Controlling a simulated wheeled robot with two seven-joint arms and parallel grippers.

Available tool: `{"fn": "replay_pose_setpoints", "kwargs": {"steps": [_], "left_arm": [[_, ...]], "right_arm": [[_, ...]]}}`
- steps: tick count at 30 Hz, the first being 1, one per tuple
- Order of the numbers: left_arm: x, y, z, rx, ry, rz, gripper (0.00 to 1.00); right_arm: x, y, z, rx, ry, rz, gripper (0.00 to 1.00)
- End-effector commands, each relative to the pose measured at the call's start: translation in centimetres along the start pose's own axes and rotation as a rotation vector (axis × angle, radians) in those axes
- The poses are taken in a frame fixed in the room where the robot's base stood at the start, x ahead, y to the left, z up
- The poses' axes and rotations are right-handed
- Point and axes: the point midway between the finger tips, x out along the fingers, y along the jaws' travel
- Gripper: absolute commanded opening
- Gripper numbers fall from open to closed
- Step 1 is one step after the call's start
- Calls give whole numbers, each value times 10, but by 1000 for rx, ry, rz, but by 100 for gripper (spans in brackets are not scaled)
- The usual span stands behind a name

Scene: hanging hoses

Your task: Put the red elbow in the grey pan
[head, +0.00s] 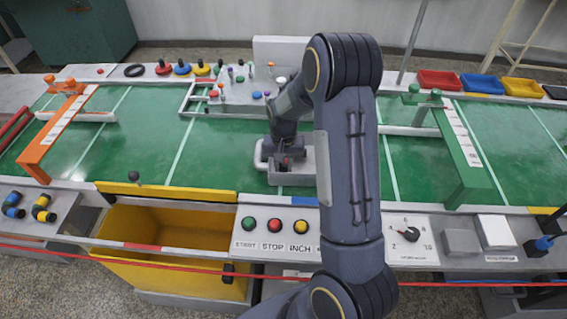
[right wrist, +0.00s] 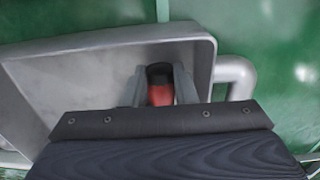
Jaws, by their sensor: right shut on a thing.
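The grey pan (head: 306,163) sits on the green belt below the middle of the head view, its handle on the left side. My right gripper (head: 284,166) points down inside the pan's outline. In the right wrist view the pan (right wrist: 50,75) lies beneath the gripper, with its looped handle at the right. The gripper's two fingers (right wrist: 160,90) are shut on the red elbow (right wrist: 161,94), which has a black end. Whether the elbow touches the pan floor I cannot tell. My left gripper is not in view.
A grey tray (head: 235,105) with small coloured parts lies behind the pan. An orange gate (head: 55,135) stands left and a green gate (head: 460,150) right. A yellow bin (head: 160,225) and buttons (head: 275,225) are in front. Green belt is clear on both sides of the pan.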

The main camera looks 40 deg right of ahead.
Motion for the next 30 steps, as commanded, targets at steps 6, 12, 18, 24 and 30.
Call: {"fn": "replay_pose_setpoints", "kwargs": {"steps": [6,12,18,24,30], "left_arm": [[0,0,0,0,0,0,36],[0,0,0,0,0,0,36],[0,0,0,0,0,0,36],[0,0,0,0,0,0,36],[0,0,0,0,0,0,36]], "right_arm": [[0,0,0,0,0,0,37],[0,0,0,0,0,0,50],[-5,0,0,0,2,-1,50],[-36,-1,-1,-1,5,-4,50],[-66,0,-1,-1,3,-2,50]]}}
